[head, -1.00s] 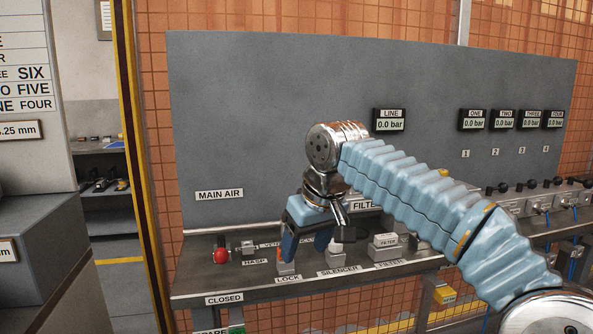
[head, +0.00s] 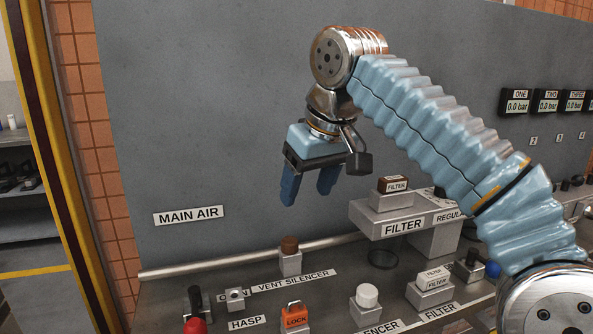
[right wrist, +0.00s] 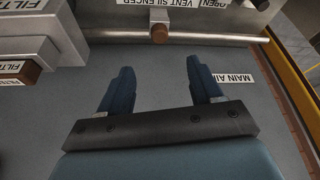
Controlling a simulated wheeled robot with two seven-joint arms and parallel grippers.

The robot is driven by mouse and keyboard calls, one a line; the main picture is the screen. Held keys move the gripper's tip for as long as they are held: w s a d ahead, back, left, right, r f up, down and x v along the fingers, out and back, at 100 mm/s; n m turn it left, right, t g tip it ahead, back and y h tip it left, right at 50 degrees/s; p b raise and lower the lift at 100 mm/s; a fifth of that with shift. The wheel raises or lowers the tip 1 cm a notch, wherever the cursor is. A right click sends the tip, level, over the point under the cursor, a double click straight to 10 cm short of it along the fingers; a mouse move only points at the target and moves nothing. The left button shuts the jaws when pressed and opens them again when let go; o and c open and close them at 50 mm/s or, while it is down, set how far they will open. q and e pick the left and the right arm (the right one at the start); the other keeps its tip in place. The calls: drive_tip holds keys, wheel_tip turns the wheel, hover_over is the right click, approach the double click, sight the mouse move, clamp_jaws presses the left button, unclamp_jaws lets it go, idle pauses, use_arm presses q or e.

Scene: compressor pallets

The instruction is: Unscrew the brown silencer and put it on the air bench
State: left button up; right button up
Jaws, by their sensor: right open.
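The brown silencer (head: 289,245) is a small brown cylinder standing upright on a grey block behind the VENT SILENCER label, at the back of the bench. It also shows in the right wrist view (right wrist: 159,33), at the top middle. My right gripper (head: 308,196) is open and empty. In the head view it hangs above the silencer and is apart from it. In the right wrist view its two blue fingers (right wrist: 162,82) point up toward the silencer. The bench (head: 240,268) has a grey metal top. My left gripper is not in view.
An orange lock (head: 294,316), a white silencer (head: 367,295) and a red knob (head: 195,326) stand toward the bench front. A raised FILTER shelf (head: 372,218) with a brown-topped block (head: 392,186) is right of the gripper. A rail (head: 210,263) runs along the back.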

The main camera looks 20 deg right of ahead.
sight(290, 240)
drive_tip(key=b+x, duration=0.3)
drive_tip(key=x, duration=0.9)
drive_tip(key=shift+w+a+f+b, duration=0.1)
drive_tip(key=shift+w+f+b, duration=0.15)
drive_tip(key=shift+b, duration=0.1)
drive_tip(key=shift+w+a+f, duration=0.1)
drive_tip(key=shift+w+f, duration=0.2)
drive_tip(key=shift+f, duration=0.25)
drive_tip(key=shift+c, duration=0.5)
drive_tip(key=c, duration=0.9)
drive_tip(key=o, duration=1)
drive_tip(key=shift+r, duration=0.1)
